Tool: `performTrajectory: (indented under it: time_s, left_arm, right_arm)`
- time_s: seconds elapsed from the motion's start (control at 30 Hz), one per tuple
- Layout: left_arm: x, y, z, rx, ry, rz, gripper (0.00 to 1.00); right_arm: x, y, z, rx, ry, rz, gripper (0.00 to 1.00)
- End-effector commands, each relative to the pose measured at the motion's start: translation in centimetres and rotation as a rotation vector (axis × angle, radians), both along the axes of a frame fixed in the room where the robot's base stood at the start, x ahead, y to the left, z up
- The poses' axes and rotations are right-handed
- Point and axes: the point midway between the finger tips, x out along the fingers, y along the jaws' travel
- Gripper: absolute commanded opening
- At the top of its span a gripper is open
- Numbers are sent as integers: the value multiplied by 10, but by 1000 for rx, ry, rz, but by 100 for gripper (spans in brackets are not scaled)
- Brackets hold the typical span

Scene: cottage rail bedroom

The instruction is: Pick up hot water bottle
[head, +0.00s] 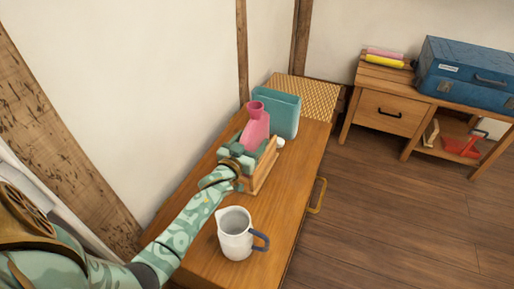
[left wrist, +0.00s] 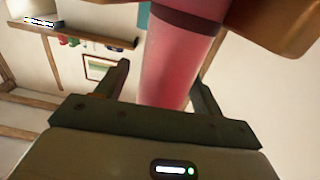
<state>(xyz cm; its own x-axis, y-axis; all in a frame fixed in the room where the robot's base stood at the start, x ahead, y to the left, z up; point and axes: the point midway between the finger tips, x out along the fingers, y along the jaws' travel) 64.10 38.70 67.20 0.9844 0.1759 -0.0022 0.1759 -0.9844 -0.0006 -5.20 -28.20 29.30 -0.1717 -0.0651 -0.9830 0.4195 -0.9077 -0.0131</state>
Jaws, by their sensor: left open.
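The pink hot water bottle (head: 256,127) stands upright on the wooden dresser, its neck at the top and its lower part hidden by my gripper and a small wooden holder (head: 264,172). My left gripper (head: 243,155) is at the bottle's near side, its jaws open. In the left wrist view the pink bottle (left wrist: 178,65) shows between and beyond the two fingers of the gripper (left wrist: 160,80). I cannot tell whether either finger touches it. My right gripper is not in view.
A teal box (head: 279,111) stands just behind the bottle, with a small white object (head: 280,142) beside it. A white jug (head: 234,233) stands nearer on the dresser (head: 190,221). The wall is close on the left. A blue suitcase (head: 468,72) rests on another cabinet, with open floor between.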

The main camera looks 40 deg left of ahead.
Motion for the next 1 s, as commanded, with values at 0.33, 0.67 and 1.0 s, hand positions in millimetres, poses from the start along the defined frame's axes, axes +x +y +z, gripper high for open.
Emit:
performTrajectory:
  time_s: [0.33, 0.67, 1.0]
  left_arm:
    - [0, 0, 1, 0, -2, 0, 4]
    - [0, 0, 4, 0, -7, -1, 0]
    - [0, 0, 40, 0, -14, -1, 0]
  right_arm:
    - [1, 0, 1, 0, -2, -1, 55]
    - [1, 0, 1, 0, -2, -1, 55]
    - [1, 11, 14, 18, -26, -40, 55]
